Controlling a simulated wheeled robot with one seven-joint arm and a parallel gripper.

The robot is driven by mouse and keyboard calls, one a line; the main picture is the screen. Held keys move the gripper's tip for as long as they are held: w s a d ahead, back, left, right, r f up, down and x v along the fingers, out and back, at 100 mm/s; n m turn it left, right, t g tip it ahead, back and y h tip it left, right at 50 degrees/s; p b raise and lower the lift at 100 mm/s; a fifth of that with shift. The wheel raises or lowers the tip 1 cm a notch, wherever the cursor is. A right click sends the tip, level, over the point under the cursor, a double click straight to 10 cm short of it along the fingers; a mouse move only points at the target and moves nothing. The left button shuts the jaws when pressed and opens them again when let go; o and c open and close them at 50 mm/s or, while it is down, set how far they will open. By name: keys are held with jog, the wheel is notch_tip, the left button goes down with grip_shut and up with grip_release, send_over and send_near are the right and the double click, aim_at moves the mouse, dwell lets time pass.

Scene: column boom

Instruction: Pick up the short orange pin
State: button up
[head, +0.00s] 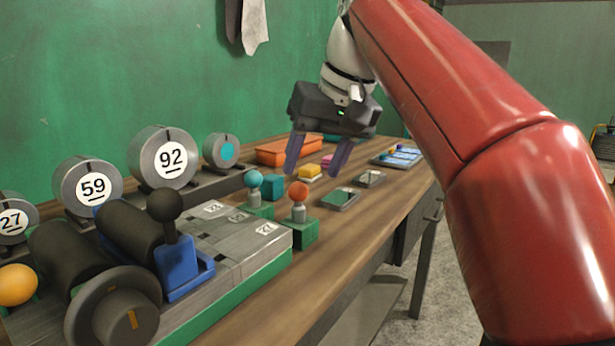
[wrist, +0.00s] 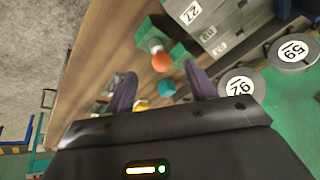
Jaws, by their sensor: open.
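The short orange pin (head: 298,193), a grey pin with an orange ball top, stands upright in a green block (head: 303,234) on the workbench. A similar pin with a teal ball (head: 253,179) stands in another green block just behind and left of it. My gripper (head: 316,168) is open and empty, its two purple fingers pointing down, above the bench and beyond the orange pin. In the wrist view the orange ball (wrist: 161,62) shows between the fingertips (wrist: 160,74), apart from both. The teal ball (wrist: 167,89) shows nearer the gripper body.
A fixture with a black-knobbed blue lever (head: 178,262) and numbered grey discs (head: 170,158) fills the bench's left side. A teal cube (head: 273,188), yellow block (head: 309,171), dark-screened devices (head: 340,199) and an orange tray (head: 285,151) lie nearby. The bench's front-right strip is clear.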

aim_at(301, 184)
jog(key=shift+w+a+f, duration=0.1)
jog(key=shift+w+a, duration=0.05)
jog(key=shift+w, duration=0.5)
jog(key=b+x, duration=0.2)
jog(key=x, duration=0.4)
jog(key=shift+a+f, duration=0.2)
jog(key=shift+f, duration=0.2)
jog(key=shift+c, duration=0.4)
jog(key=c, duration=1)
